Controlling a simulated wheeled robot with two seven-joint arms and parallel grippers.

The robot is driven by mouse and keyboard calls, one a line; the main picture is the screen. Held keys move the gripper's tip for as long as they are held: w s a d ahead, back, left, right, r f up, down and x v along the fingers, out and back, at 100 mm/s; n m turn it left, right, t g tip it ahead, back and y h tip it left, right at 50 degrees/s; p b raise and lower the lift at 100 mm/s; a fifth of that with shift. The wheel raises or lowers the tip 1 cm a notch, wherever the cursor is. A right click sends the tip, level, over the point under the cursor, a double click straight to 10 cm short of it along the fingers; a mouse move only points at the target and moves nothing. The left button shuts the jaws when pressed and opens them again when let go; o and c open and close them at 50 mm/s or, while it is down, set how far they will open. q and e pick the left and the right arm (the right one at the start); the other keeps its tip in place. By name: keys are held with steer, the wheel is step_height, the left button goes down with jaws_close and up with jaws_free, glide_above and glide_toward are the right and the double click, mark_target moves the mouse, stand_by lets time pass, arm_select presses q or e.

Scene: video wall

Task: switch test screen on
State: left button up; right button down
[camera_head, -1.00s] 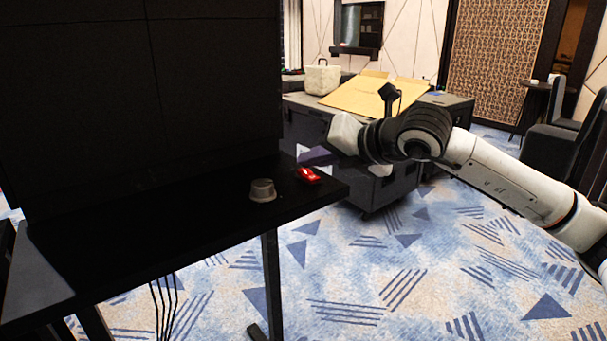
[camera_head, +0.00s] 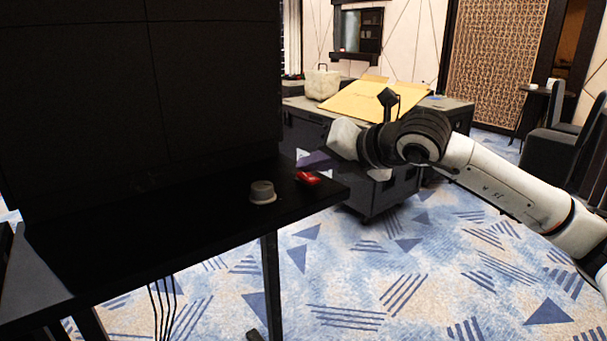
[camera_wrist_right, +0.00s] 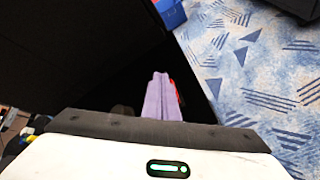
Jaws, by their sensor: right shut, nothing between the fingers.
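A large black panel (camera_head: 140,90), seemingly the screen, stands at the left in the head view; its face is dark. A small red object (camera_head: 308,179), possibly a switch, lies near the right end of the black table (camera_head: 180,235). My right gripper (camera_head: 311,160) is shut and empty, with its purple fingers just above and behind the red object. In the right wrist view the closed fingers (camera_wrist_right: 160,97) hide most of the red object (camera_wrist_right: 178,93), whose edge shows to their right. Whether they touch is unclear. My left gripper is out of view.
A grey round knob-like piece (camera_head: 262,191) stands on the table left of the red object. Behind are dark cases (camera_head: 380,190) bearing a yellow-tan board (camera_head: 370,100) and a pale bag (camera_head: 322,84). Dark chairs (camera_head: 556,150) stand at right. Patterned carpet is open in front.

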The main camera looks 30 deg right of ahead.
stand_by(0.5)
steer(key=shift+s+r, duration=0.25)
steer(key=shift+r, duration=0.45)
steer(key=r, duration=0.1)
steer(key=s+r+p, duration=0.1)
steer(key=r, duration=0.1)
steer(key=r+p, duration=0.1)
steer(key=shift+s+r, duration=0.25)
steer(key=shift+r, duration=0.1)
stand_by(0.4)
